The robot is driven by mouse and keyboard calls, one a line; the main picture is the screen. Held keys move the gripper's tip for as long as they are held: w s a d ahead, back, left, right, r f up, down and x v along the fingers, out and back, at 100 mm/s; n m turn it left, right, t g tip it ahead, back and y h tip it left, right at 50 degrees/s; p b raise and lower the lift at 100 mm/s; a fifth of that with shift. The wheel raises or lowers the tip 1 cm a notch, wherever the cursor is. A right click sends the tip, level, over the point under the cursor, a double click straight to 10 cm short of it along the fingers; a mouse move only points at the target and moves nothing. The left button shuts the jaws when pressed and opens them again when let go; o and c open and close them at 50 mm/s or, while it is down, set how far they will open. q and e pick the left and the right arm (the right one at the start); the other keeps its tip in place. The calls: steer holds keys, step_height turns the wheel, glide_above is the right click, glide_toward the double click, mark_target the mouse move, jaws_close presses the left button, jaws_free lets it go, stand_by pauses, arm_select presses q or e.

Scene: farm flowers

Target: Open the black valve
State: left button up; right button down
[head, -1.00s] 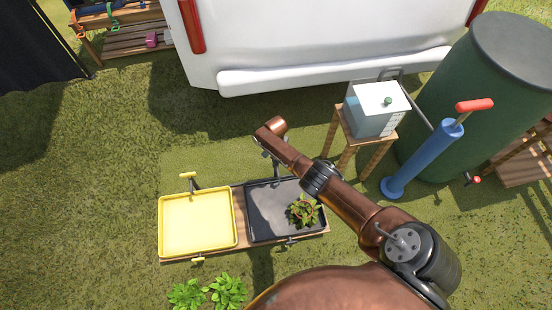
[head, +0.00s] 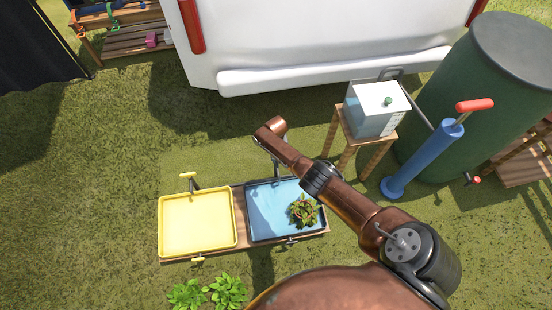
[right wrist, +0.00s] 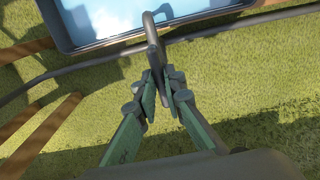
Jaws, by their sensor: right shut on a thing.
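The black valve (right wrist: 153,38) shows in the right wrist view as a dark bar beside the black tray's rim. My right gripper (right wrist: 158,80) is shut on its lower end. In the head view my right arm reaches over the far side of the black tray (head: 248,212), and the arm largely hides the gripper and valve there. Blue water (head: 270,205) covers the tray's floor around a small reddish-green plant (head: 303,211). The water also shows in the right wrist view (right wrist: 95,18). My left gripper is not in view.
A dry yellow tray (head: 197,222) with yellow handles stands left of the black tray. A clear water tank (head: 377,110) on a wooden stand, a blue pump (head: 425,155) and a green barrel (head: 500,80) stand at right. Grass is open at left.

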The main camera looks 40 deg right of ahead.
steer(key=shift+w+r, duration=0.2)
steer(key=shift+w, duration=0.1)
steer(key=c, duration=2.1)
jaws_free()
steer(key=shift+s+f, duration=0.1)
steer(key=shift+o, duration=0.4)
steer(key=shift+s, duration=0.1)
step_height(320, 180, up, 12)
steer(key=shift+f, duration=0.1)
